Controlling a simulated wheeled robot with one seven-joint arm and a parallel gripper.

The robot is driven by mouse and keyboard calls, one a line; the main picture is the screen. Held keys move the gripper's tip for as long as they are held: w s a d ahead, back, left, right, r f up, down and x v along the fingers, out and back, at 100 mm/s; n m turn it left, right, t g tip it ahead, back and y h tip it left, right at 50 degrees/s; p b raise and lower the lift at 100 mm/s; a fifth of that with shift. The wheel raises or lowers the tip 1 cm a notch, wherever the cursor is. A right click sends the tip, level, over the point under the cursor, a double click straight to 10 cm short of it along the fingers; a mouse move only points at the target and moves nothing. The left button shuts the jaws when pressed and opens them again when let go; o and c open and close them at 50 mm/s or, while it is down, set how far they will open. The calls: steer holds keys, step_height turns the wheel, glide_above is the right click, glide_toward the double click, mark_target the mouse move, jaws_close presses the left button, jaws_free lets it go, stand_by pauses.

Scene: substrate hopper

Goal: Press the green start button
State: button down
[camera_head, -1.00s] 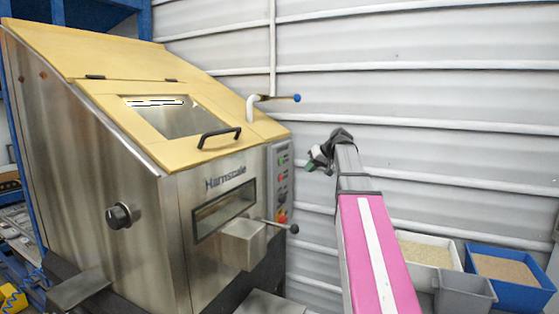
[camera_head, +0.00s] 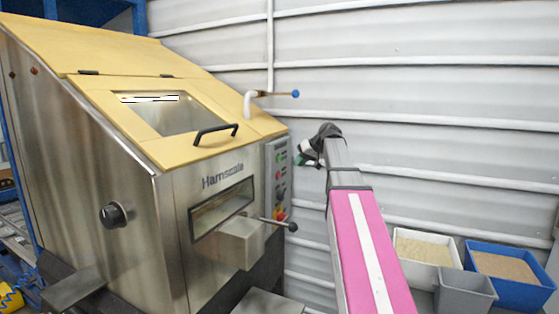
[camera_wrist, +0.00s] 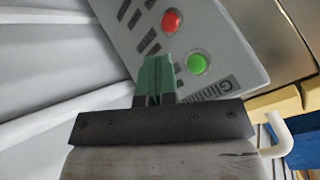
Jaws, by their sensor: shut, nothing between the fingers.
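The green start button (camera_wrist: 196,64) is a bright round button in a pale ring on the grey control panel (camera_wrist: 225,45), in the wrist view. A red button (camera_wrist: 172,21) sits above it. My gripper (camera_wrist: 157,62) has green fingertips, closed together and empty. In the picture the tips lie just left of the green button, over the panel; I cannot tell whether they touch it. In the head view my gripper (camera_head: 305,158) is just right of the panel (camera_head: 276,185) on the machine's right edge, near its upper end, where the green button is small.
The steel hopper machine (camera_head: 120,180) has a yellow lid (camera_head: 110,55) with a black handle (camera_head: 215,132). A ball-ended lever (camera_head: 290,226) and a white pipe with a blue-tipped valve (camera_head: 294,94) stick out near the panel. Bins (camera_head: 520,293) stand at lower right.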

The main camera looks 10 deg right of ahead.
mark_target(279, 158)
steer(key=shift+w+a, duration=0.75)
steer(key=shift+a, duration=0.35)
steer(key=shift+w+a, duration=0.75)
steer(key=shift+a, duration=0.35)
stand_by(0.5)
steer(key=shift+w+a, duration=0.25)
steer(key=shift+a, duration=0.1)
